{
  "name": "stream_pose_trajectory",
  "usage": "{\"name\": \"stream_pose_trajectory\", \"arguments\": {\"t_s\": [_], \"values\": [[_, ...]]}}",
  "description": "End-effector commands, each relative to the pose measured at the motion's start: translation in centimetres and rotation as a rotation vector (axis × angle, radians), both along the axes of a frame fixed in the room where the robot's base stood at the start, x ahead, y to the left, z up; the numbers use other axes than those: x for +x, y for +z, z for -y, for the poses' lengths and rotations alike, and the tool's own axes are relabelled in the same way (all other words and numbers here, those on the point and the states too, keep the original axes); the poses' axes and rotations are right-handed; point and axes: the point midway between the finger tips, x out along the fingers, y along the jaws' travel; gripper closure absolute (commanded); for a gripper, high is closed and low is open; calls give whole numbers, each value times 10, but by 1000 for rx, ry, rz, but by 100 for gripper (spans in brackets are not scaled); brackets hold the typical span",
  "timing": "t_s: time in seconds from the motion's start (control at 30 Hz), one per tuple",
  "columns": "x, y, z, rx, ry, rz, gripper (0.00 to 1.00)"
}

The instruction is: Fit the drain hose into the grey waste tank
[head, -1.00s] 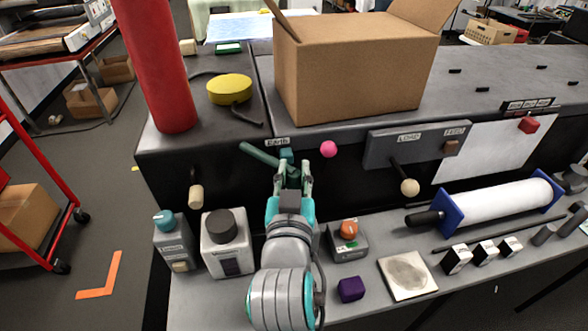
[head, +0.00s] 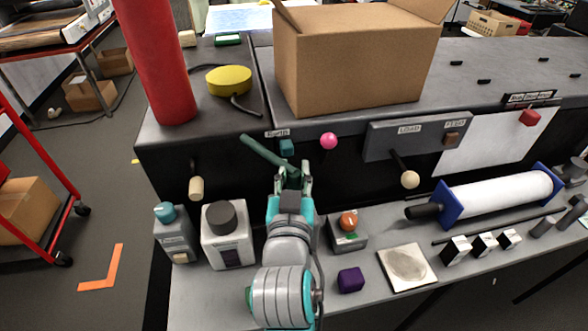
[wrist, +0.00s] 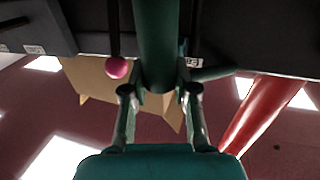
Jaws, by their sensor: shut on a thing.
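The drain hose, a dark green tube (head: 262,150), is clamped in my gripper (head: 292,180). It slants up and left from the fingers, its far end free in front of the machine's dark face. In the wrist view the green tube (wrist: 157,45) runs between both fingers (wrist: 158,95), with a side branch to the right. I cannot tell for certain which is the waste tank. The hose is apart from both.
A teal block (head: 287,147), a pink ball knob (head: 328,141) and a beige-tipped lever (head: 196,188) stick out near the hose. An orange-knobbed box (head: 348,232) and purple cube (head: 350,280) lie right of my arm. A cardboard box (head: 350,70) stands above.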

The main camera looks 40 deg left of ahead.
Motion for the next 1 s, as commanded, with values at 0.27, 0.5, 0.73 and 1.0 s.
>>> {"name": "stream_pose_trajectory", "arguments": {"t_s": [0.27,0.5,0.73,1.0], "values": [[0,-6,0,0,0,0,100],[0,-10,0,0,0,0,67],[0,-10,0,0,0,0,43],[-5,-11,3,-1,1,1,43]]}}
